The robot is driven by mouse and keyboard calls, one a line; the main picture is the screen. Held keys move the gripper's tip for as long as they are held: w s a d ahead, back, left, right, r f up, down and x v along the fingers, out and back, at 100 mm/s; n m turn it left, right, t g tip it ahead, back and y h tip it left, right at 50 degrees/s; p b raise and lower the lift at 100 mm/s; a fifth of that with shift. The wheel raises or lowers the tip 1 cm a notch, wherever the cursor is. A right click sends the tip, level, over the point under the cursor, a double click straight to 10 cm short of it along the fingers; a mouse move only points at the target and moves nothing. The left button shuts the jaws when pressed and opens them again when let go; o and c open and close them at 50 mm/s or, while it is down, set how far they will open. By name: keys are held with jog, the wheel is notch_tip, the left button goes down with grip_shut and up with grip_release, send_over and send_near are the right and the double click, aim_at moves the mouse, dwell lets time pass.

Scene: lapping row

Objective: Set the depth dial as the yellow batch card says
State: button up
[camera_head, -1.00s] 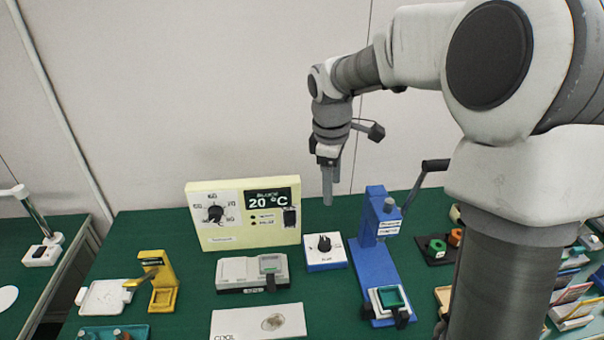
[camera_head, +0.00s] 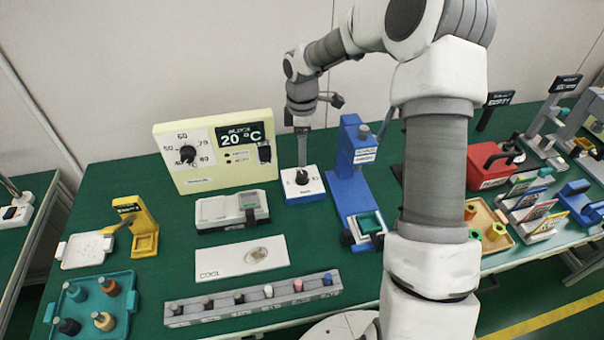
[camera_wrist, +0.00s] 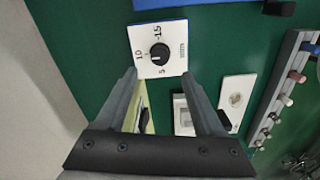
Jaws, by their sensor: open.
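The depth dial is a black knob (camera_wrist: 159,53) on a small white-faced, blue-sided box (camera_wrist: 143,35); the wrist view shows 5, 10 and 15 around it. I cannot tell firmly which mark the knob points to. In the head view the box (camera_head: 313,187) stands between the cream panel and the blue press. My gripper (camera_head: 302,162) points down above the knob; in the wrist view its open fingers (camera_wrist: 159,73) are apart, with the knob just beyond their tips. Several cards stand in a rack (camera_head: 540,212) at the right; their writing is too small to read.
The cream panel (camera_head: 215,178) with its own dial and a 20 °C display stands left of the box. The blue press (camera_head: 350,185) stands close on its right. A grey device (camera_head: 232,211) and a white plate (camera_head: 225,262) lie in front.

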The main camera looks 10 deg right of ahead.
aim_at(302, 173)
notch_tip(302, 173, down, 9)
jog(key=shift+r+b, duration=0.1)
jog(key=shift+b, duration=0.45)
grip_shut()
